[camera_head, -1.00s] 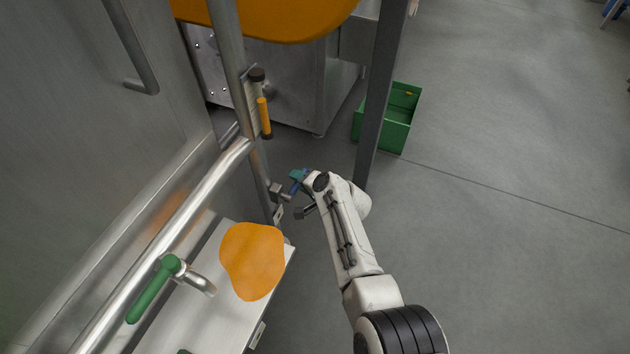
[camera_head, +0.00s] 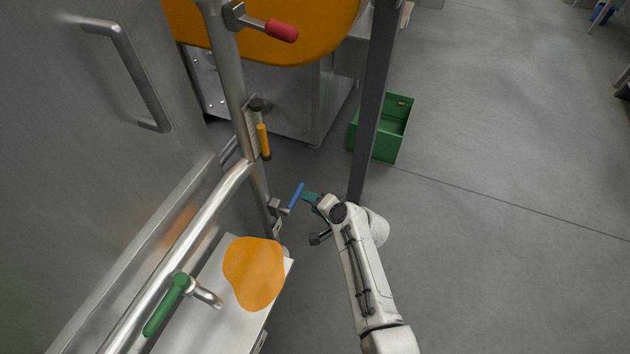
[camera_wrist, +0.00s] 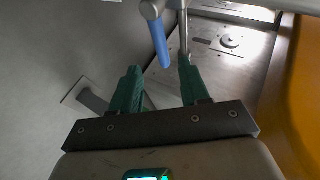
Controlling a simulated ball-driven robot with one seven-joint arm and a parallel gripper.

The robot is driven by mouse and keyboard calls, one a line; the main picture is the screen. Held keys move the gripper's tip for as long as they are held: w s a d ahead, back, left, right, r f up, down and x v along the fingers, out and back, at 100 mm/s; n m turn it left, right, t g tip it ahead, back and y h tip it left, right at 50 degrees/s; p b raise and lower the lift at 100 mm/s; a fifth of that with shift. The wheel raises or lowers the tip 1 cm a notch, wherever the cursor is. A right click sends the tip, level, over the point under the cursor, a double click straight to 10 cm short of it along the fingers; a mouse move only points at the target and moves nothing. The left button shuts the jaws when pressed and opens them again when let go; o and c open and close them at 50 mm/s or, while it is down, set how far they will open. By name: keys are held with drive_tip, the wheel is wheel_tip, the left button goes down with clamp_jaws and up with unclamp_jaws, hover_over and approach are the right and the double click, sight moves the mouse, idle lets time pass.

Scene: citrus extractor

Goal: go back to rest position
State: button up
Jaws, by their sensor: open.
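My gripper (camera_head: 316,217) is in the middle of the head view, to the right of a blue-handled lever (camera_head: 295,196) on the upright pipe. In the wrist view my gripper (camera_wrist: 158,80) shows two green fingers spread apart with nothing held between them. The blue handle (camera_wrist: 160,44) hangs beyond the fingertips there, and it looks clear of them. My arm reaches in from the bottom of the head view.
A green-handled valve (camera_head: 167,305) and a yellow-handled valve (camera_head: 263,141) sit on the pipes at left. A red handle (camera_head: 282,31) is above. A dark post (camera_head: 371,100) stands behind my gripper, near a green crate (camera_head: 388,145). Floor (camera_head: 500,230) at right is clear.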

drive_tip(key=s+d+f+n+g+h, duration=0.2)
drive_tip(key=s+d+n+g+h, duration=0.25)
drive_tip(key=s+d, duration=1.45)
drive_tip(key=s+d+r+n+g+h, duration=0.1)
drive_tip(key=s+d+r, duration=0.25)
drive_tip(key=s, duration=0.35)
drive_tip(key=s+d+r+g+h, duration=0.1)
drive_tip(key=s+d+r+h, duration=0.2)
drive_tip(key=s, duration=0.5)
drive_tip(key=s+d+r+n+g, duration=0.1)
drive_tip(key=s+d+r, duration=0.25)
drive_tip(key=s, duration=0.35)
wheel_tip(320, 180, up, 23)
drive_tip(key=p, duration=2.4)
drive_tip(key=shift+w+d+f, duration=0.15)
drive_tip(key=shift+w+d, duration=0.05)
drive_tip(key=shift+d, duration=0.1)
